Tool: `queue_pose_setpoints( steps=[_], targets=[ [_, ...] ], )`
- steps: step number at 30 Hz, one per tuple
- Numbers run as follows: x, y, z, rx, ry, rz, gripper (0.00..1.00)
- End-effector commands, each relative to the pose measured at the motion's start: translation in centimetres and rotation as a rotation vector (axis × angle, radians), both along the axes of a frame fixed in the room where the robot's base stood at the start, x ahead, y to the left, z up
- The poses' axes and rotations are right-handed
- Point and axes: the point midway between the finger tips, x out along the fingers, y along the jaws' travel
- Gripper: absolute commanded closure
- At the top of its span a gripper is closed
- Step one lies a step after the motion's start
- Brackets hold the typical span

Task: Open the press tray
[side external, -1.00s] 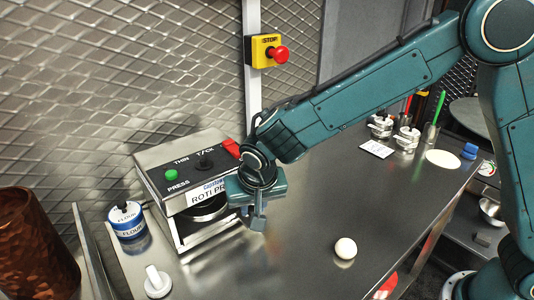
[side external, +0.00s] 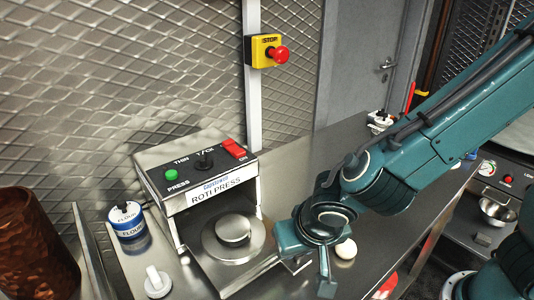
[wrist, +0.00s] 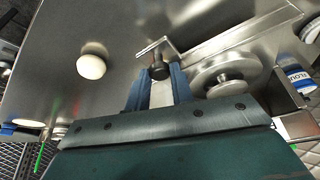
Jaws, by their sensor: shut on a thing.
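The roti press (side external: 205,185) stands against the wall at the left in the side view. Its metal press tray (side external: 240,275) is slid out at the front, with a round plate and raised disc (side external: 233,230) showing on it. My gripper (side external: 306,266) is at the tray's outer right end. In the wrist view, my gripper (wrist: 159,78) is shut on the tray's handle (wrist: 159,69), a dark knob-like part between the blue fingers. The tray's round plate (wrist: 226,78) lies just right of the fingers. The wrist partly hides the handle in the side view.
A flour tin (side external: 127,221) and a white-knobbed object (side external: 157,281) stand left of the press. A red stop button (side external: 278,55) is on the wall post.

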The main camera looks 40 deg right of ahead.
Motion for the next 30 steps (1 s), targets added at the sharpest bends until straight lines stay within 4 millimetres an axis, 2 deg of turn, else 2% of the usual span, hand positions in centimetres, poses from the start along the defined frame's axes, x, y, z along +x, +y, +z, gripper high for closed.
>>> queue_pose_setpoints(
  steps=[6, 18, 19, 21, 22, 30],
  targets=[
    [-2.0, 0.0, 0.1, 0.000, -0.001, 0.000, 1.00],
    [-2.3, 0.0, 0.0, 0.000, -0.001, -0.003, 1.00],
    [-2.3, 0.0, 0.1, 0.000, -0.001, -0.003, 0.73],
    [-2.3, 0.0, 0.0, -0.001, -0.001, -0.002, 0.59],
    [-2.3, 0.0, 0.0, 0.000, -0.001, -0.002, 0.56],
    [-2.3, 0.0, 0.0, 0.000, 0.000, -0.001, 0.56]
  ],
)
